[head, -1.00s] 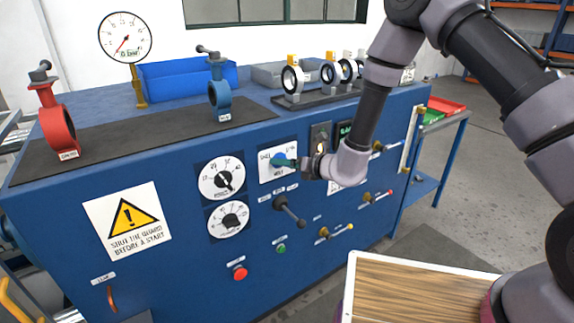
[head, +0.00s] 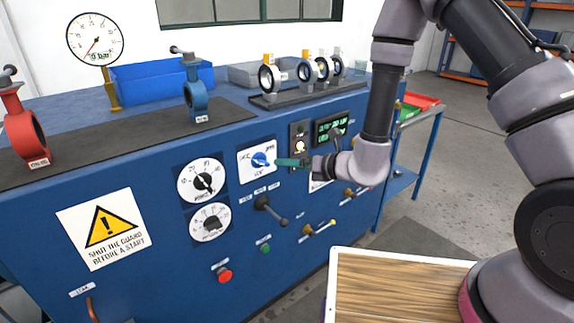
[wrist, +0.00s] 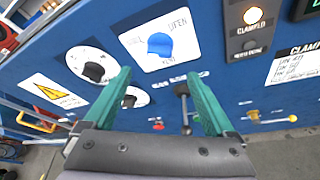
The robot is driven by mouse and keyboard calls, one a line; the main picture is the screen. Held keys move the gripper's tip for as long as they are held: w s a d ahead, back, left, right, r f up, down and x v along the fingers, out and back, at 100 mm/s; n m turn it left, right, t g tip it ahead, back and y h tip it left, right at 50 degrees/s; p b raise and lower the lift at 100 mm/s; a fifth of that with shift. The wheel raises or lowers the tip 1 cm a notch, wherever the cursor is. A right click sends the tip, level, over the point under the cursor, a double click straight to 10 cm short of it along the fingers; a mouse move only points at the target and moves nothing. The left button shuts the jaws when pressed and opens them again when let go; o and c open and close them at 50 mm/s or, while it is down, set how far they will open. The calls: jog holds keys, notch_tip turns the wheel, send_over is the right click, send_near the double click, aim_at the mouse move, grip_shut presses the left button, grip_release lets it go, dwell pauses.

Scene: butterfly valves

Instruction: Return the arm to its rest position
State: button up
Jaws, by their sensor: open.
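My gripper (head: 306,163) is in front of the blue test bench (head: 130,285), beside the white plate with the blue selector knob (head: 261,160). In the wrist view my gripper (wrist: 165,100) has its two green fingers spread apart with nothing between them. The blue knob (wrist: 159,45) shows beyond the fingertips, apart from them. My arm comes in from the right and bends down to the gripper.
A lit lamp (head: 299,147) and a display (head: 331,125) are close by. A wooden-topped surface (head: 400,285) is at front right.

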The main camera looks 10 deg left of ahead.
jog(key=s+d+r+n+g+y, duration=0.1)
jog(key=s+d+r+n+g, duration=0.1)
jog(key=r+n, duration=0.4)
jog(key=s+d+r+n+g, duration=0.2)
jog(key=r+n, duration=0.1)
jog(key=r, duration=0.6)
jog(key=s+d+r+n+g+y, duration=0.1)
jog(key=s+r+n+g, duration=0.15)
jog(key=r+n, duration=0.35)
jog(key=s+d+r+n+t+h, duration=0.2)
jog(key=d+r+n+h, duration=0.1)
jog(key=d, duration=0.7)
jog(key=s+d+r+n+t+h, duration=0.2)
jog(key=s+d+r+n+h, duration=0.1)
jog(key=d, duration=0.8)
jog(key=s+d+r+n+t+h, duration=0.2)
jog(key=d+r+n+h, duration=0.2)
jog(key=d, duration=0.6)
notch_tip(320, 180, up, 2)
jog(key=shift+s+d+r+n+t+h, duration=0.3)
jog(key=shift+n+t+h, duration=0.1)
jog(key=shift+h, duration=0.6)
